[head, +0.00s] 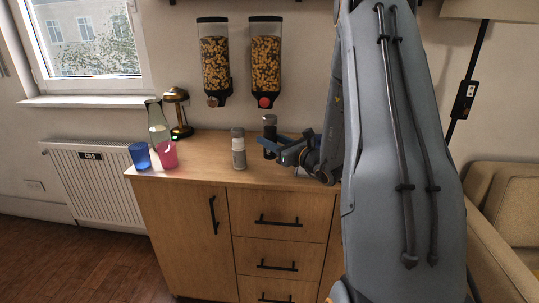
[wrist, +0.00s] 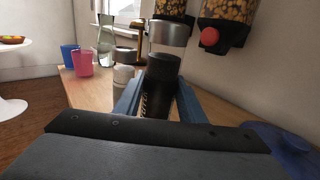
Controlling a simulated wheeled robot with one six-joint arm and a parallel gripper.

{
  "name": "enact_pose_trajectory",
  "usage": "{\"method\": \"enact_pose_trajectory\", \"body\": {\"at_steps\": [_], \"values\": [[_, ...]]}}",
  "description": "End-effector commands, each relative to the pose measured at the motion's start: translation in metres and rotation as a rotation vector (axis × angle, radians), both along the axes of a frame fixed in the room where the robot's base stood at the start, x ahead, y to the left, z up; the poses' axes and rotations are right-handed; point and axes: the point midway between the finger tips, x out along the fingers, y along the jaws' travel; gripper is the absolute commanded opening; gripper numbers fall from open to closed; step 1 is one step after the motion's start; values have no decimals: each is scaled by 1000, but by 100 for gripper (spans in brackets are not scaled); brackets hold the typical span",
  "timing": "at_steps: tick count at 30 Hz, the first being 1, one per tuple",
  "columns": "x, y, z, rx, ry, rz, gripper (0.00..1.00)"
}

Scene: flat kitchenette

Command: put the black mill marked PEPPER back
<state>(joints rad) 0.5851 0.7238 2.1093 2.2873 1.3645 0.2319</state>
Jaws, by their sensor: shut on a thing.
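The black mill (head: 269,132) with a silver-grey top is at the back of the wooden counter, right of the grey mill (head: 238,150). My gripper (head: 282,147) is shut on its body from the right. In the wrist view the black mill (wrist: 163,75) stands upright between the blue fingers of my gripper (wrist: 158,98), with part of its pale lettering showing on the left. Its lower end is hidden, so I cannot tell whether it touches the counter. The grey mill also shows in the wrist view (wrist: 122,76), apart from the black one.
A blue cup (head: 140,156), a pink cup (head: 167,155), a glass carafe (head: 156,118) and a brass lamp (head: 179,112) stand at the counter's left end. Two cereal dispensers (head: 214,62) (head: 264,60) hang on the wall above. The counter's front middle is clear.

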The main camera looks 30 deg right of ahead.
Motion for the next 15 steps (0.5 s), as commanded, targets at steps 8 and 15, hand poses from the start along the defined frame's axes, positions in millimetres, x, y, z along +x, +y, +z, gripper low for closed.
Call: {"method": "enact_pose_trajectory", "body": {"at_steps": [8,15], "values": [[0,1,-25,2,1,2,6],[0,1,-48,0,-1,2,6]]}}
